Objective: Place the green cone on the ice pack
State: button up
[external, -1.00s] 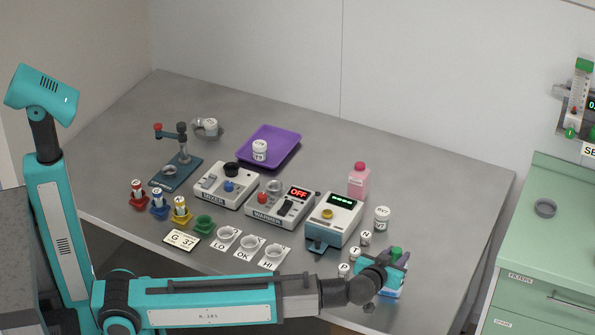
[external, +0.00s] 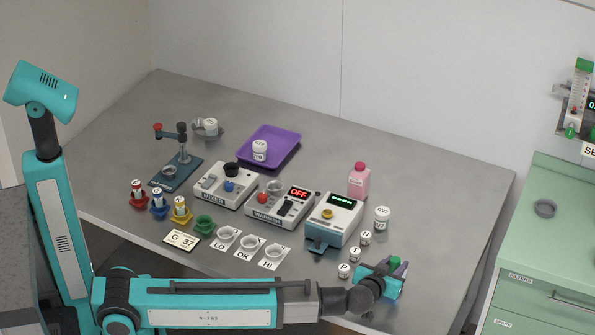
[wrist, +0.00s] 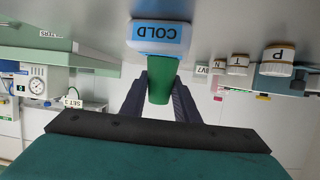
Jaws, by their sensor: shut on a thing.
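The green cone (wrist: 161,80) is held between the two dark fingers of my gripper (wrist: 160,100) in the wrist view. In the external view the cone (external: 395,263) shows as a small green shape at my gripper (external: 393,268), near the table's front right edge. The ice pack (wrist: 160,31), white with a blue COLD label, lies at the cone's far end in the wrist view. The cone's end overlaps its edge in the picture; I cannot tell if they touch. In the external view my gripper hides the pack.
Small labelled jars P (external: 344,270), T (external: 355,254) and N (external: 366,237) stand just left of my gripper. A white bottle (external: 382,218) and a pink bottle (external: 358,181) stand behind. The table's right side is clear.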

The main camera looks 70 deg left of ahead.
jog(key=shift+f, duration=0.15)
jog(key=o, duration=1)
jog(key=b+v, duration=0.2)
jog(key=v, duration=1)
